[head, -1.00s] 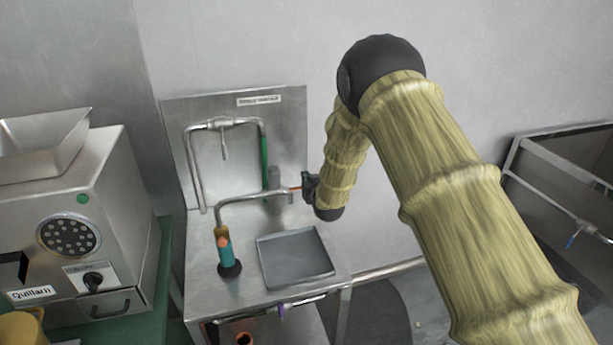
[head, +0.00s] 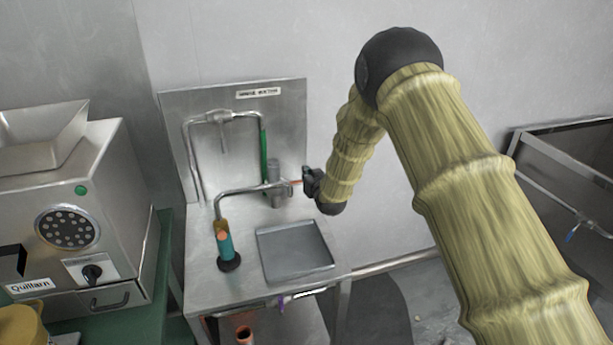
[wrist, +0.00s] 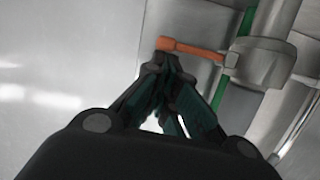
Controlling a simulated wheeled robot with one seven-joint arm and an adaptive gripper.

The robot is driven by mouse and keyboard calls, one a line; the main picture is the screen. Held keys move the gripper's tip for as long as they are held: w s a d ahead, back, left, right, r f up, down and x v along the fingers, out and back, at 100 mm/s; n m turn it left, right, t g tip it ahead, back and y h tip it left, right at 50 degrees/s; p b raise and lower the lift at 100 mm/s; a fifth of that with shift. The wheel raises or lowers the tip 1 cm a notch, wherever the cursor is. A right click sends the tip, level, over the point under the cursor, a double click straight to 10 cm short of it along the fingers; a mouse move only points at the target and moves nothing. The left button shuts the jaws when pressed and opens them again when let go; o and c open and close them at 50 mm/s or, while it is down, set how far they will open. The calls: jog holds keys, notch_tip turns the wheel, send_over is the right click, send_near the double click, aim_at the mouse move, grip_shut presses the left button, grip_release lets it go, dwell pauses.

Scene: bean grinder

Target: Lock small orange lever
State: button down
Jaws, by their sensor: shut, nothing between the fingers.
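The small orange lever (wrist: 190,48) sticks out sideways from a grey metal fitting (wrist: 262,62) in the wrist view. In the head view the lever (head: 296,182) is a tiny orange bar at the right of the pipework. My gripper (wrist: 163,58) is shut, its fingertips just below the free left end of the lever in the wrist picture. I cannot tell whether they touch it. In the head view my gripper (head: 306,183) is small and dark, at the lever's right. The gripper holds nothing.
A steel stand (head: 205,271) carries bent pipes, a teal-and-orange upright handle (head: 225,246) and a grey tray (head: 294,252). A green rod (head: 263,152) stands behind the lever. A steel grinder (head: 129,200) stands at left.

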jog(key=shift+d+f, duration=0.1)
jog(key=shift+f, duration=0.05)
jog(key=f+m+b, duration=0.1)
jog(key=b, duration=0.1)
jog(key=d+f+m+y+b, duration=0.1)
jog(key=f+m+b, duration=0.1)
jog(key=shift+w+m+y, duration=0.1)
jog(key=shift+m+y, duration=0.2)
jog(key=shift+a+f+b, duration=0.1)
jog(key=shift+f+b, duration=0.3)
jog(key=shift+b, duration=0.4)
